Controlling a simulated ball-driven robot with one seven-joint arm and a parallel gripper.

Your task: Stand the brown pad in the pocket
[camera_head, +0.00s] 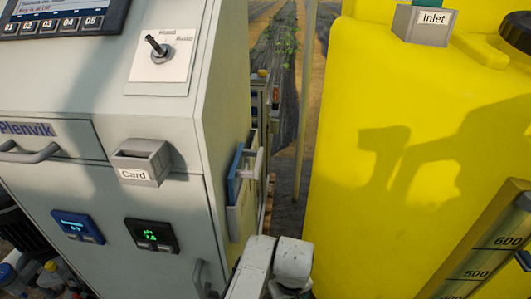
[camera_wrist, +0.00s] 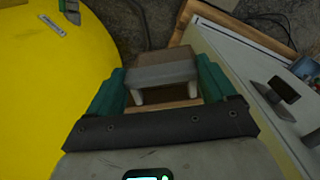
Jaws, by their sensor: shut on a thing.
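My gripper (camera_wrist: 158,70), with teal fingers, is shut in the wrist view on a block with a brownish upper face and a grey near face, which I take as the brown pad (camera_wrist: 155,58). Light supports show below the grey face. In the head view neither the jaws nor the pad can be made out. A grey pocket marked Card (camera_head: 140,162) is on the cabinet front. Another grey pocket, marked Inlet (camera_head: 424,22), is on the yellow tank, with something teal behind its label. Which pocket is meant, I cannot tell.
The pale cabinet (camera_head: 90,120) stands left, with handles and a switch (camera_head: 158,50). A blue item (camera_head: 238,172) sits in a holder on its side. The yellow tank (camera_head: 400,170) stands right. A narrow gap separates them. A marked level gauge (camera_head: 490,245) is at lower right.

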